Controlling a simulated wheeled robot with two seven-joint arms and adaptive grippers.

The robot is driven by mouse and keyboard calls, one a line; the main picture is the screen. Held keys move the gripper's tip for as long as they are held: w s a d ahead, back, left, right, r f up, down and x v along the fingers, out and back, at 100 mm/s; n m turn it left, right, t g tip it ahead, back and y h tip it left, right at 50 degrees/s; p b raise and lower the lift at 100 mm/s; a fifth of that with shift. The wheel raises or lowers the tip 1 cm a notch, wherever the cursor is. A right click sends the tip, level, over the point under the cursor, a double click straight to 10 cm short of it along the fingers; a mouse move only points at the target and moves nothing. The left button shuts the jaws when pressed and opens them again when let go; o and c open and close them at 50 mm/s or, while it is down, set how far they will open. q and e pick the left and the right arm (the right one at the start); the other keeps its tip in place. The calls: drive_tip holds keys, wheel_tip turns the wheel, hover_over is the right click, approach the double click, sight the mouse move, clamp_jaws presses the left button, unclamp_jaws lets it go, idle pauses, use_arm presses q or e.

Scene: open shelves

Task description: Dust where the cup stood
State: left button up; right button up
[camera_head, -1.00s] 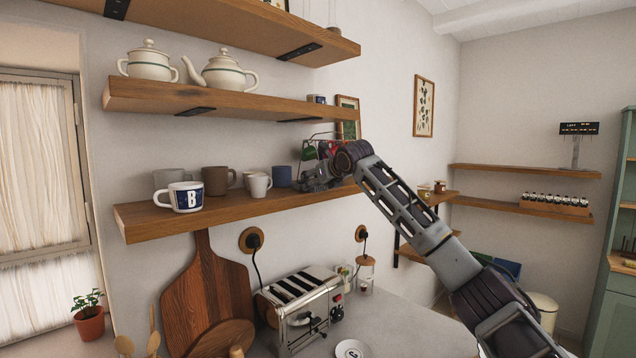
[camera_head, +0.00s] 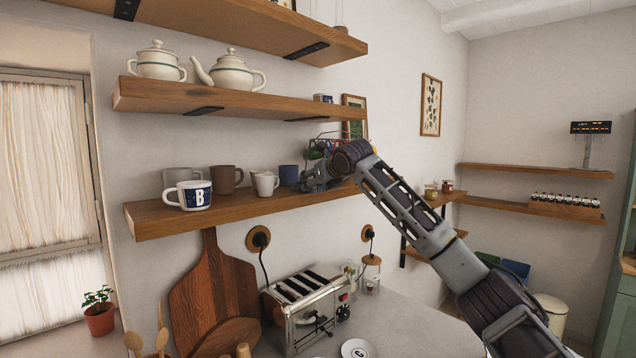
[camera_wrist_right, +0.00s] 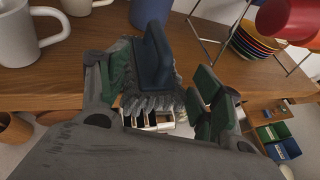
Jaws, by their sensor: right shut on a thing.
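My right gripper (camera_head: 312,180) is at the shelf with the cups, just right of the blue cup (camera_head: 288,175). In the right wrist view, the gripper (camera_wrist_right: 165,95) is shut on a dark blue duster (camera_wrist_right: 156,58) with a grey fringe, held at the wooden shelf (camera_wrist_right: 60,92). I cannot tell whether the fringe touches the wood. On the same shelf (camera_head: 160,227) stand a white and blue mug with a B (camera_head: 197,196), a grey mug (camera_head: 172,180), a brown mug (camera_head: 224,178) and a white cup (camera_head: 264,184). My left gripper is not in view.
A shelf with teapots (camera_head: 158,94) is above. A toaster (camera_head: 305,308) and a cutting board (camera_head: 210,285) are below.

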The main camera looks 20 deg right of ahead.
drive_tip(key=shift+a+f, duration=0.2)
drive_tip(key=shift+a, duration=0.05)
drive_tip(key=shift+s+a+r, duration=0.1)
drive_tip(key=shift+s+a, duration=0.15)
drive_tip(key=shift+a, duration=0.5)
drive_tip(key=shift+s+a+r, duration=0.1)
drive_tip(key=shift+s+a, duration=0.15)
drive_tip(key=shift+a, duration=0.5)
drive_tip(key=shift+d, duration=0.15)
drive_tip(key=shift+w+d, duration=0.3)
drive_tip(key=shift+d, duration=0.5)
drive_tip(key=shift+w+d, duration=0.25)
drive_tip(key=shift+d, duration=0.55)
drive_tip(key=shift+d, duration=0.1)
drive_tip(key=shift+w+d+f, duration=0.1)
drive_tip(key=shift+w+d, duration=0.2)
drive_tip(key=shift+d, duration=0.45)
drive_tip(key=shift+w+d+f, duration=0.1)
drive_tip(key=shift+w+d, duration=0.15)
drive_tip(key=shift+d, duration=0.5)
drive_tip(key=shift+a, duration=0.15)
